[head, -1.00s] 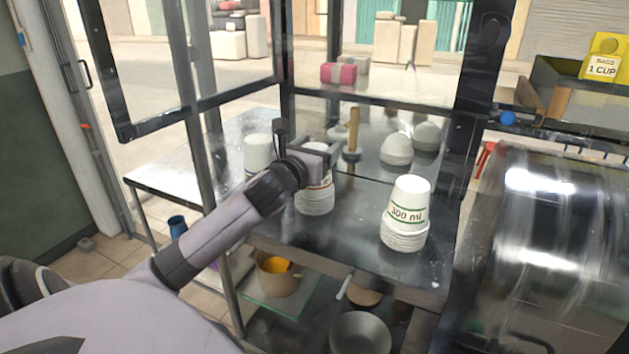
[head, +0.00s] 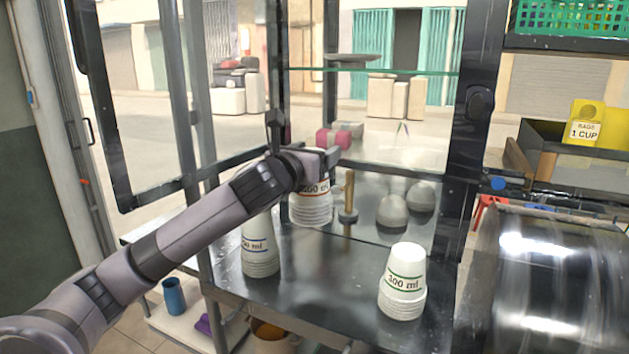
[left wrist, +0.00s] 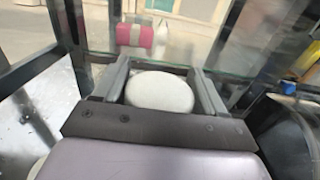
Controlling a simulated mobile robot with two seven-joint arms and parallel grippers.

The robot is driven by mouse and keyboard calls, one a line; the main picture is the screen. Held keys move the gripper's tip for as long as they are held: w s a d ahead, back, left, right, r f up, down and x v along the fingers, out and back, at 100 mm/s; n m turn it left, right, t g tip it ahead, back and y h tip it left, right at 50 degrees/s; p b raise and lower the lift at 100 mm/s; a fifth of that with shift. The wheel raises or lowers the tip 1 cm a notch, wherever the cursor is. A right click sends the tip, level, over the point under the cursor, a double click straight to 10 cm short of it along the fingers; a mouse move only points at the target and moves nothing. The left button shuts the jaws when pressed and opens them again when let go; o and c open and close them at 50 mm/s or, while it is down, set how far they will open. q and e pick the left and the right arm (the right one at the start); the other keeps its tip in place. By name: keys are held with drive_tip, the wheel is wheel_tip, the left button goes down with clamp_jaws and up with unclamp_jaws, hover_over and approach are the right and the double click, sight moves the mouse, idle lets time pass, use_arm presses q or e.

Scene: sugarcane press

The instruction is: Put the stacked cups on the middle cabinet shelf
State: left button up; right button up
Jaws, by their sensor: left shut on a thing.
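My left gripper (head: 318,160) is shut on the upper end of a white cup stack with orange lettering (head: 311,207). The stack is upright and appears raised above the dark counter. In the left wrist view, its round white top (left wrist: 160,91) sits between the two fingers. A glass shelf (head: 420,73) spans the cabinet above and behind the gripper. A stack with blue lettering (head: 259,250) and a stack with green lettering (head: 402,285) stand on the counter. My right gripper is not in view.
A wooden-handled tool (head: 348,200) and two grey domes (head: 392,211) stand behind on the counter (head: 330,270). A grey dish (head: 352,58) is on the glass shelf. Dark cabinet posts (head: 470,130) stand on both sides. A shiny drum (head: 550,270) is at right.

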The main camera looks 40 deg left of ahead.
use_arm(q)
wheel_tip(320, 180, up, 6)
drive_tip(key=shift+r, duration=0.25)
idle(0.5)
